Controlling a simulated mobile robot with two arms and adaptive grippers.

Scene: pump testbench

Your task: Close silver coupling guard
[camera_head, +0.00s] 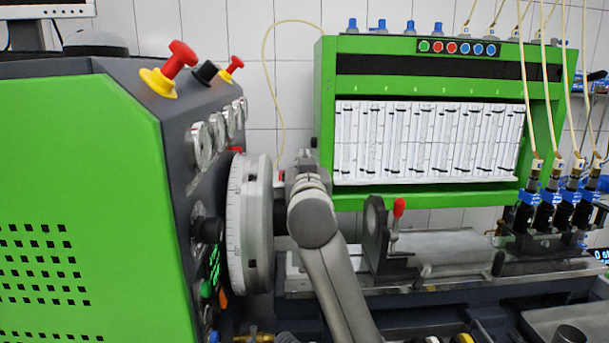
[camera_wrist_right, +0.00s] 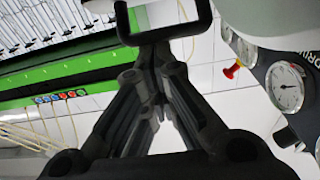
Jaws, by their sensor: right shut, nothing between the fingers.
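A large silver disc-shaped cover (camera_head: 250,223) with scale marks on its rim stands at the right side of the green cabinet; I take it for the coupling guard, but cannot tell its hinge or how far it is open. My right gripper (camera_head: 304,168) is just right of its upper edge, partly hidden by my own arm. In the right wrist view my right gripper (camera_wrist_right: 158,62) is shut and empty, its fingertips close to a dark rectangular loop (camera_wrist_right: 165,34). Whether they touch cannot be told. A smooth grey surface (camera_wrist_right: 275,18) fills the top right there. My left gripper is not in view.
The green cabinet (camera_head: 80,180) with gauges and red knobs fills the left. A green frame with glass tubes (camera_head: 425,140) stands behind. A dark bracket with a red-tipped lever (camera_head: 397,212) stands on the bench rail to the right. Injectors with hoses (camera_head: 545,210) are far right.

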